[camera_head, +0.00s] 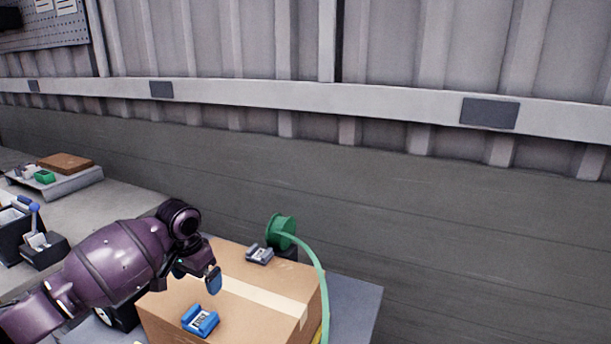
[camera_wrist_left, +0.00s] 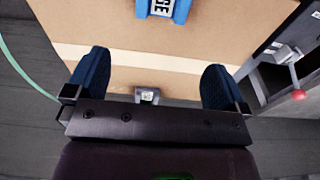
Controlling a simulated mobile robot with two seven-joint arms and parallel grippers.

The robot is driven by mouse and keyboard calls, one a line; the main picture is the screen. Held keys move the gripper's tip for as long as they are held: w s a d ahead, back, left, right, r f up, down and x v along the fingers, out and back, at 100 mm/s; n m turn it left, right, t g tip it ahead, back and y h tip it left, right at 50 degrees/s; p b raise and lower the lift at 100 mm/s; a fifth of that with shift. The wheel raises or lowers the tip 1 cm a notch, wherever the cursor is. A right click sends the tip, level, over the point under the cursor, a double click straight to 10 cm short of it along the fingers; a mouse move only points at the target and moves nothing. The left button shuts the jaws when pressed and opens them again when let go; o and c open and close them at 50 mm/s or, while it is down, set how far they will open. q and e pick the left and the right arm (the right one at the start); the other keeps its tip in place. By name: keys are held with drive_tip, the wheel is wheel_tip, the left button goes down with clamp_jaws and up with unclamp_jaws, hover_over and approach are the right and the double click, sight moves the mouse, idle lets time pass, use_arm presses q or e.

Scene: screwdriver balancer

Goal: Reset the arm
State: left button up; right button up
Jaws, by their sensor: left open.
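My left arm comes in from the left in the head view, and my left gripper (camera_head: 197,275) is over the left part of a cardboard box (camera_head: 262,284). The gripper is open and empty. My right gripper is in neither view.
A blue labelled block (camera_head: 201,320) and a small grey block (camera_head: 260,254) lie on the box. A green reel (camera_head: 282,230) with a pale green hose (camera_head: 318,272) stands behind it. A bench at left holds a brown block (camera_head: 66,162) and a dark bin (camera_head: 14,240).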

use_arm(q)
drive_tip(key=w+d+r+m+t+h, duration=0.35)
drive_tip(key=w+d+t, duration=0.3)
drive_tip(key=t, duration=0.25)
drive_tip(key=s+f+t, duration=0.1)
drive_tip(key=s+f, duration=0.1)
drive_tip(key=s, duration=0.2)
drive_tip(key=s+d+f+n+t, duration=0.1)
drive_tip(key=s+f+t, duration=0.1)
drive_tip(key=s+f, duration=0.1)
drive_tip(key=s+f+t, duration=0.1)
drive_tip(key=s+f, duration=0.1)
drive_tip(key=s, duration=0.2)
drive_tip(key=shift+s+d+f, duration=0.25)
drive_tip(key=shift+s, duration=0.15)
drive_tip(key=s+a+f+n+g+y, duration=0.1)
drive_tip(key=s+a+f, duration=0.1)
drive_tip(key=s+f, duration=0.3)
drive_tip(key=s+a+f+n+g+y, duration=0.1)
drive_tip(key=s+f, duration=0.5)
drive_tip(key=s, duration=0.7)
drive_tip(key=s+a+f+n+y, duration=0.2)
drive_tip(key=s+f, duration=0.3)
drive_tip(key=s, duration=0.4)
drive_tip(key=shift+s+a+f+n+g, duration=0.15)
drive_tip(key=shift+a+f+n+g, duration=0.25)
drive_tip(key=shift+a+n, duration=0.3)
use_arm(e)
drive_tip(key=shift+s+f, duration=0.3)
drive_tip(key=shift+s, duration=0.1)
